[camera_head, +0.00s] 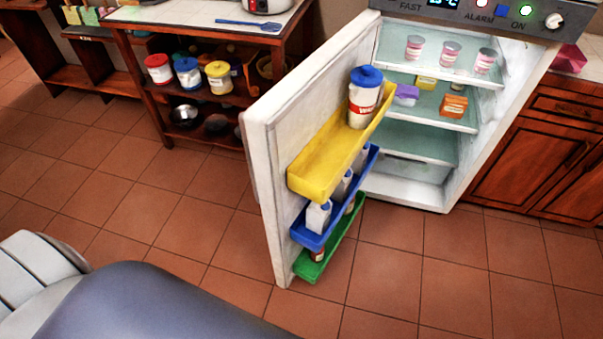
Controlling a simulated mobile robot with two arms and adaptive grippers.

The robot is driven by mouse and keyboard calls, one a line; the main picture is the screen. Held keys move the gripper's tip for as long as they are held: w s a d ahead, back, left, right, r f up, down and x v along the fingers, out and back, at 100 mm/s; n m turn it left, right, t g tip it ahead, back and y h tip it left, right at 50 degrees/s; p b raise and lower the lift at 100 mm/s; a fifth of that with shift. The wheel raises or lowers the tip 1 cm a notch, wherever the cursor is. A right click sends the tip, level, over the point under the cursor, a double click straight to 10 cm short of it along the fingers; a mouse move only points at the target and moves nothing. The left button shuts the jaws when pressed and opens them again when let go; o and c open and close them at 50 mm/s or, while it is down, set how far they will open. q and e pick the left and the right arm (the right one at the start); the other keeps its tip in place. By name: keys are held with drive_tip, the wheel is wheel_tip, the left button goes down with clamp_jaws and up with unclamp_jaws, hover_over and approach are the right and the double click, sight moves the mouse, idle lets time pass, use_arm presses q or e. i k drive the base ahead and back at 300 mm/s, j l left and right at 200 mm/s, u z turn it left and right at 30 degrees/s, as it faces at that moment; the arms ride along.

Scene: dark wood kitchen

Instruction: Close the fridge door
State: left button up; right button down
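The fridge (418,180) stands at the upper right, with its white door (262,150) swung wide open toward me and to the left. The door's inner side carries a yellow shelf (335,160), a blue shelf (320,235) and a green shelf (310,268). A white jar with a blue lid (364,98) stands on the yellow shelf, and small bottles stand on the blue one. Jars and small boxes sit on the shelves inside. Neither gripper is in view; a grey and blue part of my body fills the lower left.
A wooden shelf unit (140,75) with colored canisters stands left, behind the door. A wooden cabinet (545,150) adjoins the fridge on the right. The tiled floor (440,275) in front of the fridge is clear.

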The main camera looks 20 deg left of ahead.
sight(299, 142)
drive_tip(key=i+j+z, duration=0.1)
drive_tip(key=j+z, duration=0.25)
drive_tip(key=j, duration=0.8)
drive_tip(key=j+z, duration=0.35)
drive_tip(key=j, duration=0.75)
